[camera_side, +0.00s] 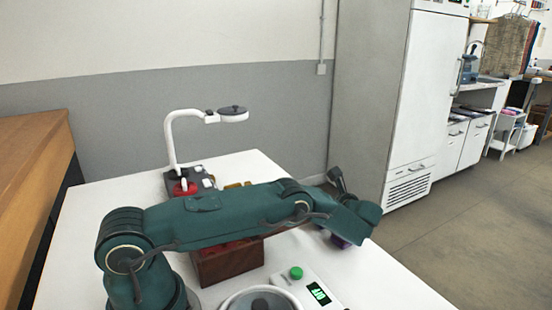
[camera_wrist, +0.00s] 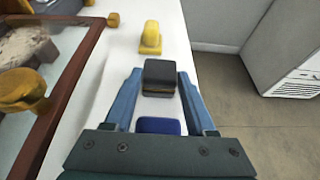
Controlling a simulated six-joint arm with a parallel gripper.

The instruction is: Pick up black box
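The black box (camera_wrist: 160,75) is a small dark block with a brownish band low on its near face. The two blue fingers are spread apart, one to each side of the box. I cannot tell how small the gaps are. A blue block (camera_wrist: 158,126) shows nearer the palm, between the fingers. In the side view my arm's end reaches over the right part of the table, and I cannot make out the black box there.
A yellow piece (camera_wrist: 151,38) stands just beyond the box. A brown-framed case with yellow knobs (camera_wrist: 22,88) lies to the left. In the side view, a brown box (camera_side: 229,263), a white device with a green button (camera_side: 296,273) and a white lamp (camera_side: 172,140) share the table.

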